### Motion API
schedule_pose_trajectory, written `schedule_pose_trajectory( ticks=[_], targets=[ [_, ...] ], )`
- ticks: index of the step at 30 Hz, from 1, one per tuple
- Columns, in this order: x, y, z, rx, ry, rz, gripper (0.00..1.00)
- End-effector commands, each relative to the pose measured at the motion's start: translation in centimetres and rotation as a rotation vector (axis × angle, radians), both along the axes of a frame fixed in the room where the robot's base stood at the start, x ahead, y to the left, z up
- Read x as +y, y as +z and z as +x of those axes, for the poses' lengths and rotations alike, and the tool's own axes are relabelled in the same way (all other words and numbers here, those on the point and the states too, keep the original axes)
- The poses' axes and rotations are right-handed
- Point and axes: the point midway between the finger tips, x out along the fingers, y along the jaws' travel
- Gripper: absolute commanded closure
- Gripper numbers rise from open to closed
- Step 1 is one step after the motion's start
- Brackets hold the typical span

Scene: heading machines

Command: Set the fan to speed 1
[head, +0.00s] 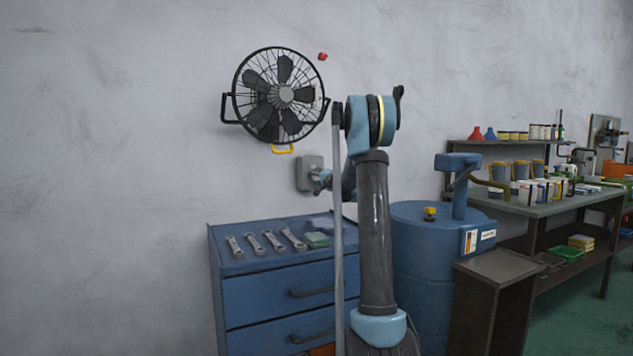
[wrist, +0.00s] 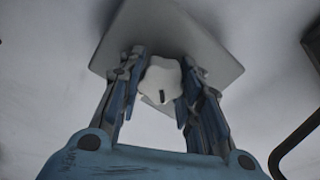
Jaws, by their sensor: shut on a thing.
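The black wall fan (head: 281,94) hangs on the grey wall. A grey control box (head: 308,172) is on the wall below and to the right of it. In the wrist view the box (wrist: 215,45) shows as a pale square plate with a white lobed knob (wrist: 161,80) that has a dark mark. My gripper (wrist: 162,88) is shut on the knob, with one finger on each side. In the head view my gripper (head: 320,180) is at the box, and my arm partly hides it. Any speed numbers are not readable.
A blue drawer cabinet (head: 270,295) with several wrenches on top stands below the box. A blue drum (head: 425,255) with a pump is to the right of my arm. A bench (head: 540,205) with several cans is farther right. The wall at left is clear.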

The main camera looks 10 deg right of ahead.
Motion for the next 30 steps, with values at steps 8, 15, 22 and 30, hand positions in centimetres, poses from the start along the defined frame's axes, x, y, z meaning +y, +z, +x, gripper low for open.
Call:
schedule_pose_trajectory(
  ticks=[8,15,22,30],
  targets=[
    [-0.2,-0.1,0.0,0.000,-0.003,-0.002,0.45],
    [-0.1,-0.1,-0.1,0.000,-0.001,-0.001,0.45],
    [-0.7,0.0,-2.1,0.000,-0.001,-0.001,0.45],
    [-2.3,-0.1,-6.8,0.001,-0.002,-0.001,0.45]
  ],
)
